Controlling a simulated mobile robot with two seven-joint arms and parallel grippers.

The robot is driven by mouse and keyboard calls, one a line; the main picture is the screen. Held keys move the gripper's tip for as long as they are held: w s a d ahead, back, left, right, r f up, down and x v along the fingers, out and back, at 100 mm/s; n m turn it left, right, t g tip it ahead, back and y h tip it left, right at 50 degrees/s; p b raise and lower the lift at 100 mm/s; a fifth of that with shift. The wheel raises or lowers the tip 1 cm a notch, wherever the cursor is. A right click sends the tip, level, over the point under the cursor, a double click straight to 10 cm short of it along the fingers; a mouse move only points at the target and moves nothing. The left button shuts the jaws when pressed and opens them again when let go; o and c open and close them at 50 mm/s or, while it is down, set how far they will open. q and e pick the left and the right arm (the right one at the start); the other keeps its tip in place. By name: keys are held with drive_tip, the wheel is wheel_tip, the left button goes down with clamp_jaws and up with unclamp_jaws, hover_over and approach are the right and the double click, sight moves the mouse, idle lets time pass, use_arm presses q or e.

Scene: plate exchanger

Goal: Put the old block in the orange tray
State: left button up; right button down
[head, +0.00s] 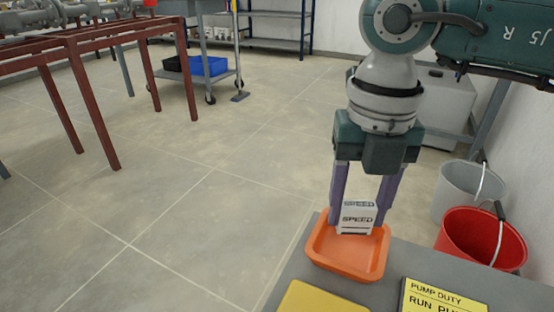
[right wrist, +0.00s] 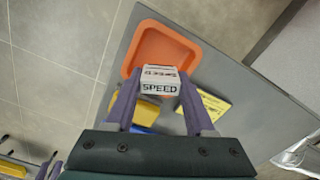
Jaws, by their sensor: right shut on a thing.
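A white block (head: 357,218) lettered SPEED is held between the purple fingers of my right gripper (head: 359,212). It also shows in the right wrist view (right wrist: 160,82), where my right gripper (right wrist: 160,92) is shut on it. In the head view the block appears over the back right part of the orange tray (head: 344,273). I cannot tell whether it touches the tray. In the right wrist view the block overlaps the near side of the tray (right wrist: 139,42). Two small purple pieces at the lower left of that view look like my left gripper (right wrist: 48,166); its jaw state is unclear.
The tray sits on a grey table (head: 420,262). A yellow pad (head: 320,300) and a yellow PUMP DUTY card (head: 442,297) lie nearer. A red bucket (head: 480,238) and a grey bucket (head: 460,190) stand right of the table. Open floor lies to the left.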

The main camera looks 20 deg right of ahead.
sight(352, 231)
wheel_tip(352, 231, down, 4)
drive_tip(key=shift+r+b, duration=0.15)
drive_tip(key=shift+b, duration=0.6)
drive_tip(key=shift+f, duration=0.3)
drive_tip(key=shift+f, duration=0.15)
drive_tip(key=c, duration=0.5)
unclamp_jaws()
